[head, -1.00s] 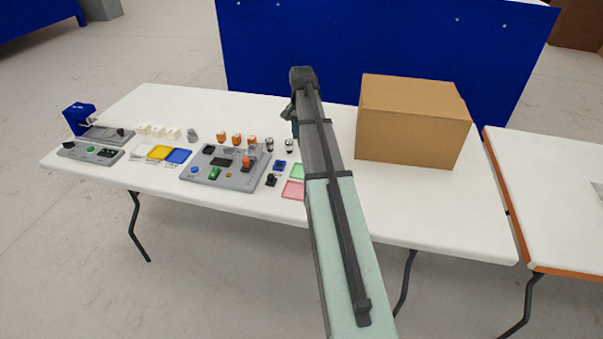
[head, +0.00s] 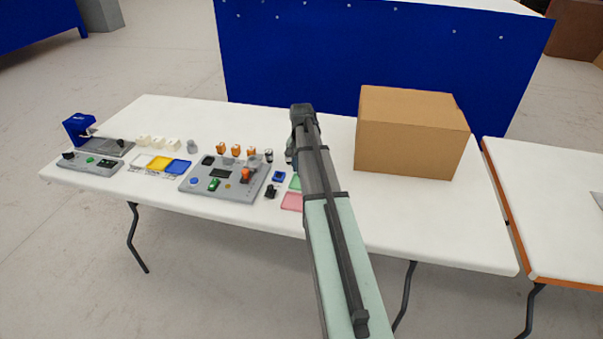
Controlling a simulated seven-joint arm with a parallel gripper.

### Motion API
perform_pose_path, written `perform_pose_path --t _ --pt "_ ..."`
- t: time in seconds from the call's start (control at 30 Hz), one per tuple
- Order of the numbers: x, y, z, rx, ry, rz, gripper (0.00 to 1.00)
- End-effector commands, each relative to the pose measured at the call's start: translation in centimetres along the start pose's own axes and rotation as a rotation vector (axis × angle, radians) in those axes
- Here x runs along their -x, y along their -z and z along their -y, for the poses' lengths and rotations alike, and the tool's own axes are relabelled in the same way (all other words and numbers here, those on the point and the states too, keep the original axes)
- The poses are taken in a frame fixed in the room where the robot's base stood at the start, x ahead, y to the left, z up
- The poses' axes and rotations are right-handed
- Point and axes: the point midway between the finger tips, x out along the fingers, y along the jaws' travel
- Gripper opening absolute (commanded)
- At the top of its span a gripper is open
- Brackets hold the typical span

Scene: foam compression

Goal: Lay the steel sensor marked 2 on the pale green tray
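One small steel sensor (head: 268,156) with a dark top stands upright on the white table, right of the orange-topped pieces. Its marking is too small to read, so I cannot tell which number it bears. The pale green tray (head: 295,183) lies just right of the small blue part, partly covered by my arm. My gripper (head: 290,157) is mostly hidden behind my forearm, close above the area behind the green tray. Its fingers cannot be made out, nor whether it holds anything.
A pink tray (head: 291,201) lies in front of the green one. A grey control panel (head: 222,178) with buttons is to the left, with several orange-topped pieces (head: 236,150) behind it. A large cardboard box (head: 410,135) stands at right. The table's front right is clear.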

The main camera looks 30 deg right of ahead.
Motion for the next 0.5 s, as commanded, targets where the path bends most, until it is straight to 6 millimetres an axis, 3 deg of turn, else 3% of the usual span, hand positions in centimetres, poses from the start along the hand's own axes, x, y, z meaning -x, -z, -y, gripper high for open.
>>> perform_pose_path --t 0.23,0.5 --pt "-2.9 0.0 0.0 0.000 -0.001 0.002 0.00" --pt "-3.1 0.0 0.0 -0.001 0.000 0.000 0.00"
